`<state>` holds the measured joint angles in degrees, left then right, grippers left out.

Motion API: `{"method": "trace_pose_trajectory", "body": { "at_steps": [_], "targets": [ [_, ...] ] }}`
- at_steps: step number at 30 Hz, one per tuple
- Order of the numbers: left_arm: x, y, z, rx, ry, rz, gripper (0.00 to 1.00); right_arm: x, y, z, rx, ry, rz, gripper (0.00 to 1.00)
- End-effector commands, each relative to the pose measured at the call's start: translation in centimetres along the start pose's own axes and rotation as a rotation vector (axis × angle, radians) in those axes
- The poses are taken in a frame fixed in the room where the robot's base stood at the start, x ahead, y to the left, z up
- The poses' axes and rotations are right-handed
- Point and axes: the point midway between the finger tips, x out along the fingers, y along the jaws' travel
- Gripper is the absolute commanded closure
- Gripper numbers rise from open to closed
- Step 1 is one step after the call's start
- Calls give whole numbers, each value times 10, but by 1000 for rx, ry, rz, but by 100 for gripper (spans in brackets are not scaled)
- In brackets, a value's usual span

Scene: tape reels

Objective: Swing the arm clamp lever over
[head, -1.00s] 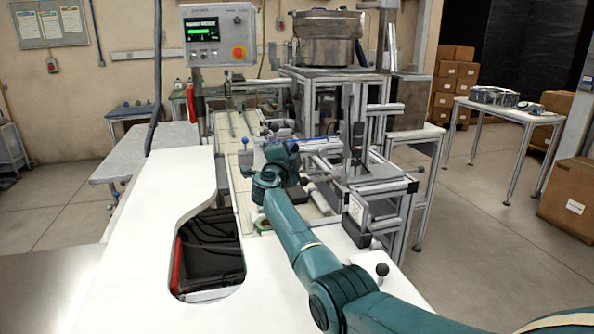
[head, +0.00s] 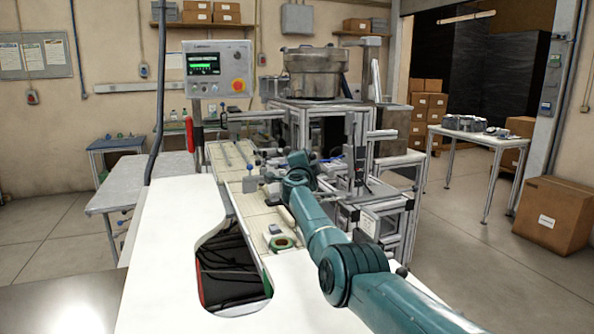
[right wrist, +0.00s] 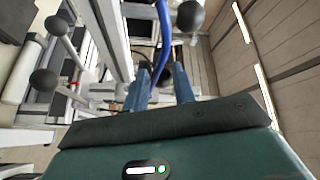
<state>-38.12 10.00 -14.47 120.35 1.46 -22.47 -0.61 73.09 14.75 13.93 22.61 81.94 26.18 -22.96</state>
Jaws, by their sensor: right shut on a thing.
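My right arm reaches in from the lower right of the head view to the machine. Its wrist (head: 298,178) is over the pale track, and the fingers are mostly hidden there. In the right wrist view, the two blue fingers of my right gripper (right wrist: 160,72) point up the picture and are shut on a lever. What lies between them is dark and hard to make out. A dark ball knob (right wrist: 190,16) shows just beyond the fingertips. My left gripper is in neither view.
Two other ball-ended rods (right wrist: 45,82) stand left in the wrist view. A blue hose (right wrist: 163,50) passes close to the fingers. A control panel (head: 218,70) stands behind.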

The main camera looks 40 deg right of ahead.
Motion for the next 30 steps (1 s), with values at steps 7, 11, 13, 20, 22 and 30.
{"method": "trace_pose_trajectory", "body": {
  "at_steps": [7, 11, 13, 20, 22, 30],
  "targets": [
    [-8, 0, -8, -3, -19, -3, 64, 10, -13, -23, -4, 17, 2, 100],
    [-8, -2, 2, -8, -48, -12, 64, 15, -14, -32, -4, 17, 4, 100],
    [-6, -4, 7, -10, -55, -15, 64, 15, -11, -29, -4, 14, 3, 99],
    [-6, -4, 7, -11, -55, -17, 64, 14, -12, -27, -2, 10, 2, 80],
    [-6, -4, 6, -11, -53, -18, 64, 14, -12, -26, -2, 9, 2, 75],
    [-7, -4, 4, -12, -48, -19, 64, 13, -11, -25, -2, 5, 3, 52]
  ]
}}
